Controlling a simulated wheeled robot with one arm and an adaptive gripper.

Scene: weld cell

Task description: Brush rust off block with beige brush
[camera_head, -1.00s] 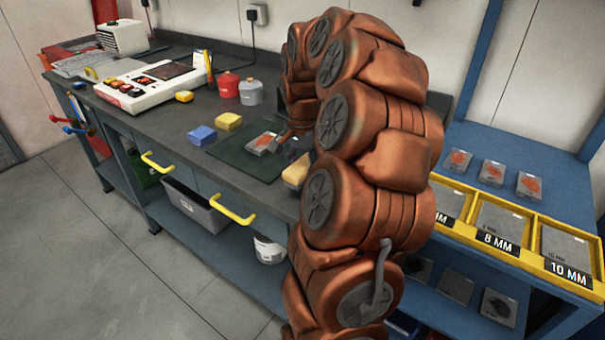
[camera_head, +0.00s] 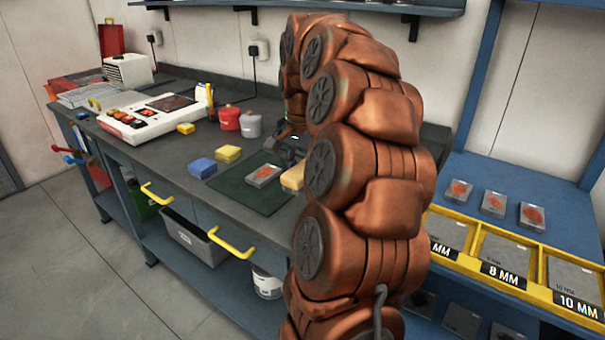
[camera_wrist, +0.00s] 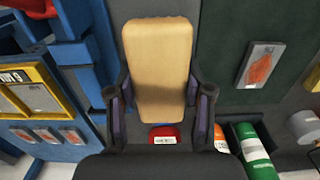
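The beige brush (camera_head: 292,178) shows beside my arm at the right edge of the dark green mat; in the wrist view it is a large beige block (camera_wrist: 160,60). My gripper (camera_wrist: 160,100) has one finger against each long side of the brush and is shut on it. In the head view my gripper (camera_head: 291,146) is partly hidden by my arm. The grey metal block (camera_head: 263,175) with an orange rust patch lies on the mat (camera_head: 240,193); it also shows at right in the wrist view (camera_wrist: 260,64).
On the bench are a blue block (camera_head: 202,168), yellow blocks (camera_head: 228,154), red and grey pots (camera_head: 230,118), and a control box (camera_head: 150,115). A blue shelf with yellow bins (camera_head: 510,260) and rusty plates (camera_head: 493,204) stands right.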

